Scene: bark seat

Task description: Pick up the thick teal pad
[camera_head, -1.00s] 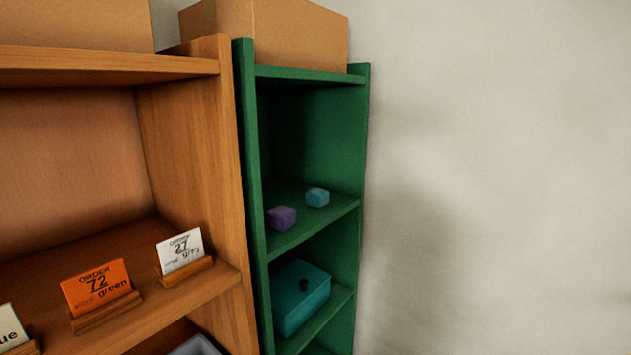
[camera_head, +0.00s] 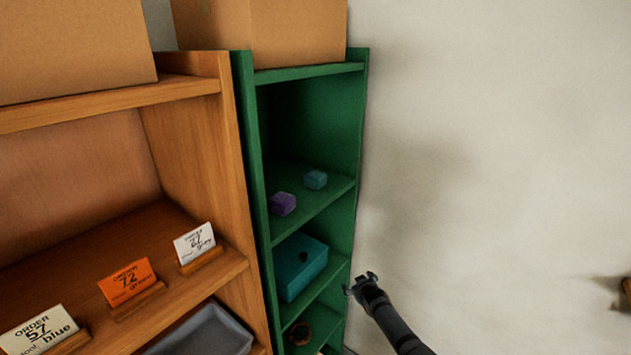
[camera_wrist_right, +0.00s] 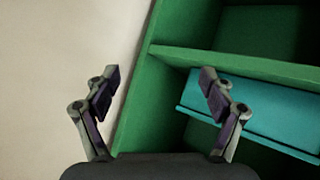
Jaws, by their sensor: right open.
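A small light-teal block (camera_head: 316,179), which looks like the thick teal pad, lies on the upper shelf of the green rack (camera_head: 312,210). A purple block (camera_head: 282,203) sits in front of it to the left, apart from it. My right gripper (camera_head: 361,283) is open and empty, below and to the right of the pad, beside the rack's right edge. The right wrist view shows its spread fingers (camera_wrist_right: 160,82) with the rack behind; the pad does not show there. My left gripper is not in view.
A larger teal box (camera_head: 302,265) with a dark knob sits one shelf down; it also shows in the wrist view (camera_wrist_right: 265,110). A brown ring-like item (camera_head: 299,333) is below. The wooden shelf (camera_head: 190,100) with order cards stands left. The pale wall (camera_head: 500,150) is right.

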